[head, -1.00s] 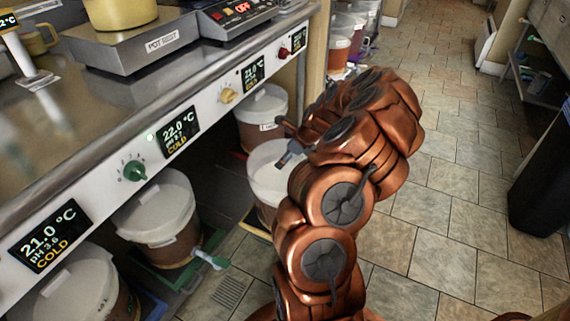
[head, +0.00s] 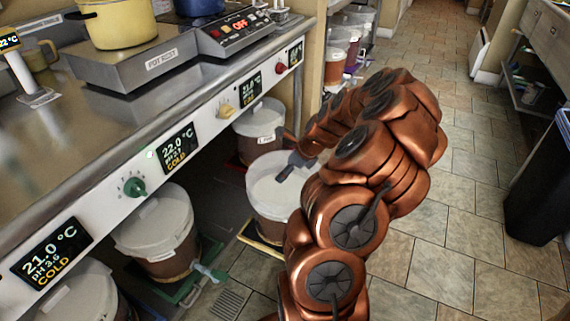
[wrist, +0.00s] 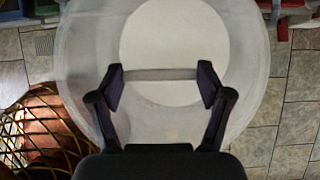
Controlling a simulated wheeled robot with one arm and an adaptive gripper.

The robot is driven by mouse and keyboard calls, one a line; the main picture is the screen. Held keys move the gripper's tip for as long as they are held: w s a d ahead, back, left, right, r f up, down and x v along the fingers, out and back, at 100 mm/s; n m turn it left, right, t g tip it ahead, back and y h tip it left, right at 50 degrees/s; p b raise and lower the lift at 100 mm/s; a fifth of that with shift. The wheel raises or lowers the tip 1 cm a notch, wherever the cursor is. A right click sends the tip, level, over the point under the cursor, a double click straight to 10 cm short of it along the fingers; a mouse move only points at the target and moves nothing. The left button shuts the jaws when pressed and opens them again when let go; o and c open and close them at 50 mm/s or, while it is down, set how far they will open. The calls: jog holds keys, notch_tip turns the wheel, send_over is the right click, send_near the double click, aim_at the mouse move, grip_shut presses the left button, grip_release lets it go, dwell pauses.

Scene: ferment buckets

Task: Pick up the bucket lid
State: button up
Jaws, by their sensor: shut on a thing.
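The bucket lid (head: 268,186) is a round, whitish, translucent disc on a bucket (head: 270,221) that stands out in front of the counter, at the middle of the head view. In the wrist view the lid (wrist: 90,50) fills the middle, with a paler round area inside it. My gripper (head: 287,170) is over the lid. In the wrist view my gripper (wrist: 160,76) has its two fingers at the ends of a pale bar-like handle (wrist: 160,75) and is shut on it. I cannot tell whether the lid is lifted off the rim.
Other lidded buckets stand under the counter, one at the left (head: 155,225) and one behind (head: 260,118). The counter edge (head: 165,130) with its displays and knobs runs close to my arm. A dark bin (head: 538,185) stands at the right. The tiled floor (head: 450,230) between is clear.

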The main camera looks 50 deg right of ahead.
jog(key=p, duration=0.1)
send_near(291, 201)
jog(key=x, duration=0.5)
jog(key=shift+w+a+f, duration=0.1)
jog(key=shift+w, duration=0.05)
